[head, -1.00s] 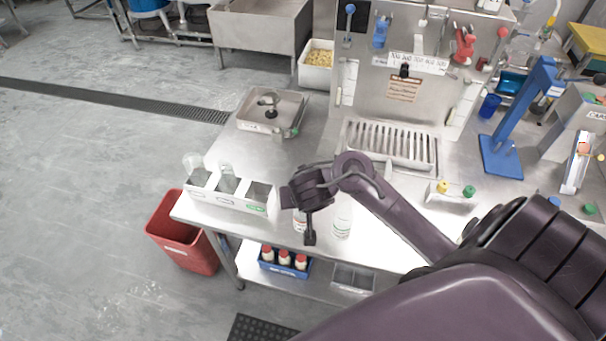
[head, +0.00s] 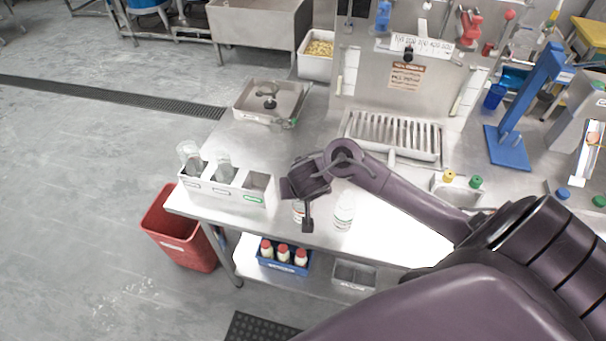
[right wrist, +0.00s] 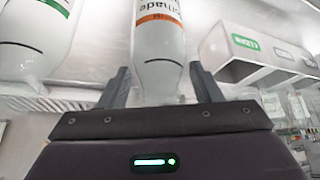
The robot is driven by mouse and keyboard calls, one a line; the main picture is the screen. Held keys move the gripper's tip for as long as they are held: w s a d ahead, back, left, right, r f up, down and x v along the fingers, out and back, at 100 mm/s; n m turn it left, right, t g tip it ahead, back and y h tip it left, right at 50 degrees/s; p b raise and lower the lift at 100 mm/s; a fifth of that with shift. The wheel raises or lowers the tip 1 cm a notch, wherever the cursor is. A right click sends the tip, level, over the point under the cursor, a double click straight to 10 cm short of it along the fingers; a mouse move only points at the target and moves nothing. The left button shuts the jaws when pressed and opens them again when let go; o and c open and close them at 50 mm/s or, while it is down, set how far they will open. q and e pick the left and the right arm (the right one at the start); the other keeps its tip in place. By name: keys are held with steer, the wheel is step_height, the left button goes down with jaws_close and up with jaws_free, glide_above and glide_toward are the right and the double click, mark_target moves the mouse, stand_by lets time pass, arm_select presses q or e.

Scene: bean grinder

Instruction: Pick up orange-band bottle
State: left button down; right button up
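The orange-band bottle (right wrist: 158,45) is white and stands between the two open fingers of my right gripper (right wrist: 162,85) in the right wrist view. Gaps show on both sides of it, so the fingers look apart from it. In the head view the orange-band bottle (head: 298,212) is mostly hidden behind my right gripper (head: 308,215), near the table's front edge. A green-band bottle (head: 344,212) stands just to its right; it also shows at the left of the right wrist view (right wrist: 38,40). My left gripper is not in view.
A white compartment rack (head: 225,190) with clear bottles stands to the left on the metal table (head: 240,145); its green label shows in the right wrist view. A drain grate (head: 392,135) lies behind. A red bin (head: 178,235) stands on the floor.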

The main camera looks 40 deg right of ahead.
steer(key=c, duration=0.9)
